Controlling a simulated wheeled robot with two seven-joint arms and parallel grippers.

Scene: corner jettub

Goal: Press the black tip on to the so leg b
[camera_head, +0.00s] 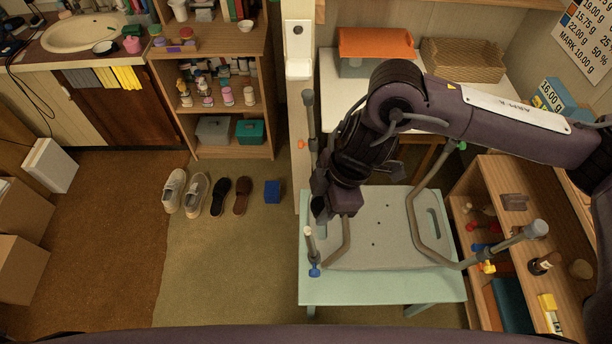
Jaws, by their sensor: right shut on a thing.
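An upturned shower seat (380,238), pale grey with grey tubular legs, lies on a pale green table (385,290). Its front left leg (310,243) has a bare, cream-coloured end and a blue clip low down. I cannot read any leg letter. My right gripper (327,206) hangs over the table's left side, just above and right of that bare end. It is shut on a small dark piece, apparently the black tip (319,208), partly hidden by the fingers. The piece looks apart from the leg end. My left gripper is out of view.
The back left leg (309,112) and front right leg (527,232) rise high with grey ends. A wooden shelf (500,235) with small items stands close on the right. Shoes (197,190) and a blue box (272,191) lie on the floor left of the table.

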